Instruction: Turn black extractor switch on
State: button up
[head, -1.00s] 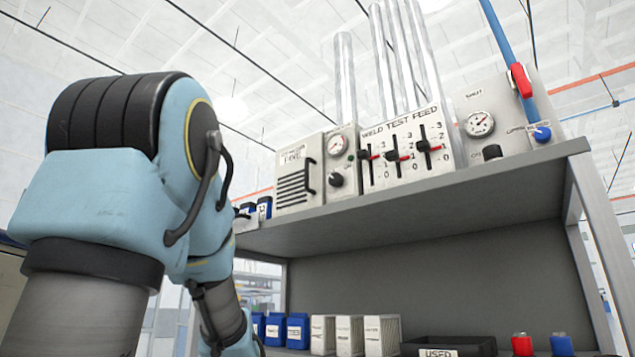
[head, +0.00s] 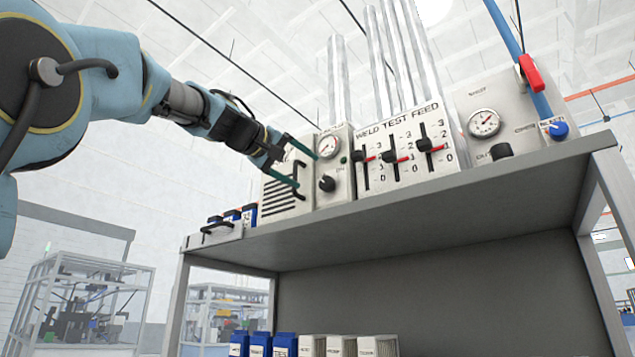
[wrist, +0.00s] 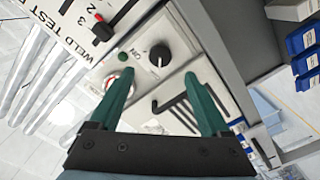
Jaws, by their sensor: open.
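The black rotary switch (head: 327,184) is on the light panel with a round gauge (head: 327,146) and a small green lamp or button. It also shows in the wrist view (wrist: 160,54), just beyond and between the fingertips, with lettering that looks like "ON" beside it. I cannot tell clearly which way its mark points. My gripper (head: 306,170) has two green fingers and is open and empty. It is in front of the panels, just left of the switch in the head view. In the wrist view the fingers (wrist: 157,78) are spread and appear apart from the switch.
Left of the switch is a slotted panel with a black handle (head: 297,172). To its right are the weld test feed sliders (head: 392,157) and a panel with another black knob (head: 501,151). All stand on a grey shelf (head: 400,205). Blue boxes (head: 232,216) sit at its left end.

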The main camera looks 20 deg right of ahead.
aim_at(325, 183)
jog(key=p+x, duration=0.3)
jog(key=x, duration=0.6)
jog(key=shift+f, duration=0.1)
grip_shut()
dwell(0.4)
